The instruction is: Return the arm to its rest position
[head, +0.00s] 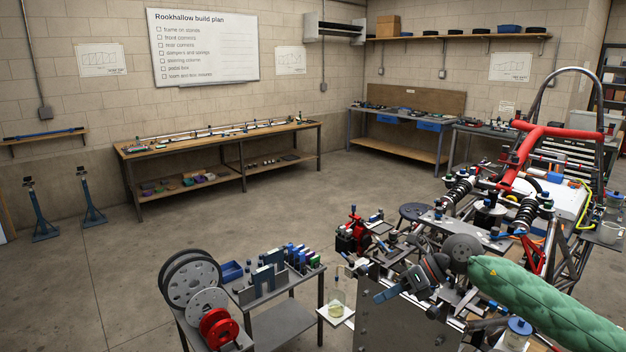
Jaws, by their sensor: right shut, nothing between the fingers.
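My right arm comes in from the lower right in a green quilted sleeve. It ends in a grey round wrist and a dark gripper body. My right gripper (384,290) points left and is shut with nothing in it. It hangs in front of a grey metal panel (390,325), near the cluttered bench top at the lower right. I cannot tell whether it touches anything there. My left arm and gripper are not in view.
A cart (285,325) with reels (190,280) stands at lower middle. A long wooden bench (215,150) lines the back wall.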

